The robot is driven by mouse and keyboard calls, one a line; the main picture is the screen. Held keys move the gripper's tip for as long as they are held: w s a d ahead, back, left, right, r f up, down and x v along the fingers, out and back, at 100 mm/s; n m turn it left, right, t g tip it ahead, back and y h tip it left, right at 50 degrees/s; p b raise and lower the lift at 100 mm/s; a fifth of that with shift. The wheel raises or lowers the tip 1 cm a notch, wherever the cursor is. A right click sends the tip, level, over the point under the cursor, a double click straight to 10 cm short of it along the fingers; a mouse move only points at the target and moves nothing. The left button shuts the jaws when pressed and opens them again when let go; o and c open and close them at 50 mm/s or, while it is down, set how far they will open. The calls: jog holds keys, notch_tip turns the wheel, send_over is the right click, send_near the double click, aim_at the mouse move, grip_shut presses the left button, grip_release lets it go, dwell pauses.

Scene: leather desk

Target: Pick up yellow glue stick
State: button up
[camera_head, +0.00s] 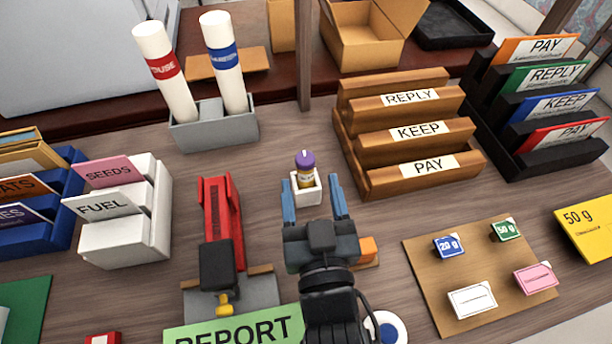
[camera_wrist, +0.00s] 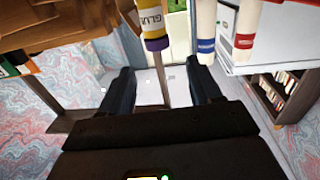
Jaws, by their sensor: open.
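The yellow glue stick (camera_head: 305,173) has a purple cap and stands upright in a small white square holder (camera_head: 307,191) at the middle of the desk. In the wrist view, which looks upside down, the glue stick (camera_wrist: 150,22) shows at the top with its GLUE label and purple cap. My gripper (camera_head: 311,181) is open and empty, with its blue-grey fingers pointing at the holder. In the head view the fingertips lie to either side of the holder; I cannot tell their height. In the wrist view the gripper (camera_wrist: 160,68) has the glue stick beyond its fingertips.
A red device (camera_head: 220,215) on a grey base stands left of my gripper. A wooden stepped rack (camera_head: 405,140) stands close on the right. A grey holder (camera_head: 214,130) with two white tubes is behind left. A board (camera_head: 425,275) with small labelled blocks lies front right.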

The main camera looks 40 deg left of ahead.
aim_at(306, 172)
jog(key=f, duration=0.3)
jog(key=shift+w+a, duration=0.25)
jog(key=shift+w, duration=0.15)
jog(key=shift+b+x, duration=0.45)
jog(key=shift+x, duration=2.85)
jog(key=shift+f, duration=0.1)
jog(key=c, duration=1)
